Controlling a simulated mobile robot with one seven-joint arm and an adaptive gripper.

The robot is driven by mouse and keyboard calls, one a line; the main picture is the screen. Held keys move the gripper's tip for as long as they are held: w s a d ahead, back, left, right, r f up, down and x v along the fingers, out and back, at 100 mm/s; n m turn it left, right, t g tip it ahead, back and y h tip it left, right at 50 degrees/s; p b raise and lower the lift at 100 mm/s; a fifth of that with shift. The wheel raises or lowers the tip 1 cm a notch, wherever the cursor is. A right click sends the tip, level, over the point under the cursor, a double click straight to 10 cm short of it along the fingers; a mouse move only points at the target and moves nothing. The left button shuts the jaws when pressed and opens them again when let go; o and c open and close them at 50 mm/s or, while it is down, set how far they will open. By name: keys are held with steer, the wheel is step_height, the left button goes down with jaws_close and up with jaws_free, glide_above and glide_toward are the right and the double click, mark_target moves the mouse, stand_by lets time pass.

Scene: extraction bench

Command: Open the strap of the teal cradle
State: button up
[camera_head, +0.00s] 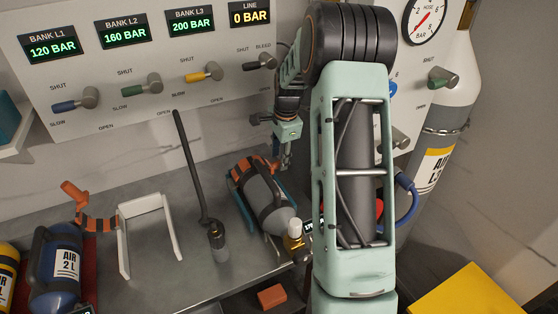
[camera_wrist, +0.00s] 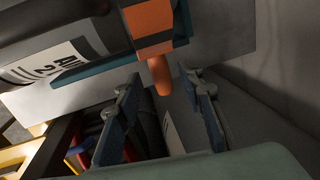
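The teal cradle (camera_head: 284,189) stands on the bench and holds a grey cylinder (camera_head: 266,197) lying in it. Its orange strap (camera_head: 241,173) lies across the cylinder near the far end. In the wrist view the strap (camera_wrist: 149,22) crosses the cylinder (camera_wrist: 62,50) and ends in a rounded orange handle (camera_wrist: 160,76) beside the teal cradle edge (camera_wrist: 105,70). My gripper (camera_head: 284,160) is above the strap end of the cradle. In the wrist view my gripper (camera_wrist: 160,85) is open, with the handle between and just beyond the fingertips. Contact cannot be told.
A white cradle (camera_head: 124,239) with a raised orange strap (camera_head: 96,222) stands left. A dark upright lever (camera_head: 190,160) stands between the cradles. The valve panel (camera_head: 120,75) is behind; a large white cylinder (camera_head: 452,80) stands right.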

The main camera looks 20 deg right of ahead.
steer(key=shift+w+f, duration=0.2)
steer(key=shift+f, duration=0.8)
jaws_close()
